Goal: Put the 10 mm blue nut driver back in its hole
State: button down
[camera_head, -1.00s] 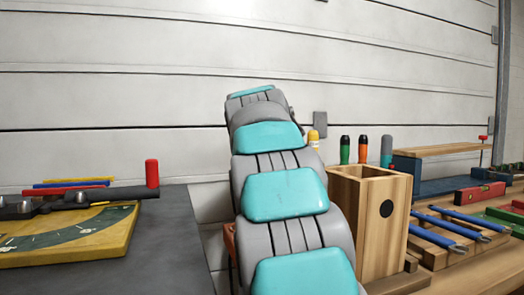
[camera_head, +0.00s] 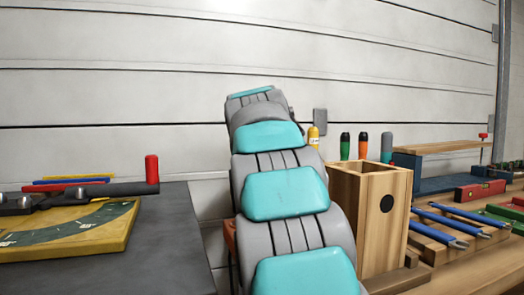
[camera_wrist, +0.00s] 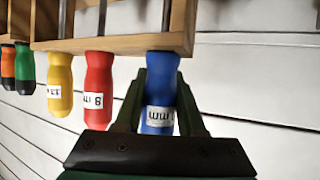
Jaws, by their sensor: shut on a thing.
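In the wrist view, my gripper (camera_wrist: 160,118) is shut on the blue nut driver (camera_wrist: 162,90) by its handle. Its white label is partly visible and ends in "mm"; the number is hard to read. The handle's upper end in the picture meets the edge of the wooden rack (camera_wrist: 120,43), at the rack's right end. A thin shaft shows above it inside the rack frame, in line with the handle. Whether the handle is fully seated I cannot tell. My gripper is hidden in the head view.
Beside the blue driver in the rack are a red driver (camera_wrist: 98,92) labelled 8 mm, a yellow one (camera_wrist: 60,85), a green one and an orange one. The head view shows a wooden box (camera_head: 370,220), blue-handled tools (camera_head: 460,218) and a yellow angle board (camera_head: 75,235).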

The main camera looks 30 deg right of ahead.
jog(key=shift+c, duration=0.6)
grip_release()
dwell(0.4)
notch_tip(320, 180, up, 7)
jog(key=p, duration=0.4)
jog(key=shift+p, duration=0.4)
jog(key=shift+s+a, duration=0.1)
dwell(0.6)
